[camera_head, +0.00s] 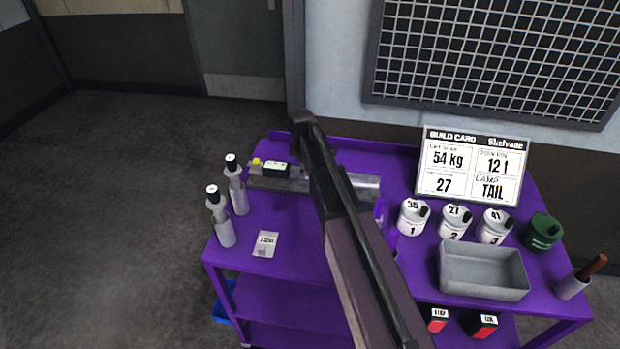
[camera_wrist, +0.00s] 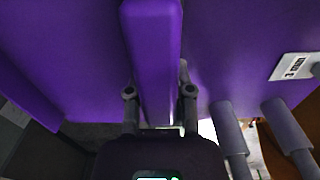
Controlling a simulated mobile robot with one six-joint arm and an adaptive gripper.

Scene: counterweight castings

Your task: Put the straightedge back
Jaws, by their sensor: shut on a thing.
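My gripper (camera_wrist: 160,94) is shut on a long purple bar (camera_wrist: 152,55), which looks like the straightedge. In the wrist view the bar runs between the two fingers and up to the top edge of the picture. It has the same purple as the cart top (camera_wrist: 225,35) behind it; whether it touches the top I cannot tell. In the head view my arm hides the fingers and most of the bar. A purple piece (camera_head: 380,214) shows beside the arm, perhaps part of the bar.
On the purple cart (camera_head: 300,215) a grey metal bar (camera_head: 362,186) lies behind my arm, with a black device (camera_head: 276,170). Two bottles (camera_head: 223,222) and a tag (camera_head: 265,243) are left. White canisters (camera_head: 412,218), a grey tray (camera_head: 484,271) and a build card (camera_head: 472,165) are right.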

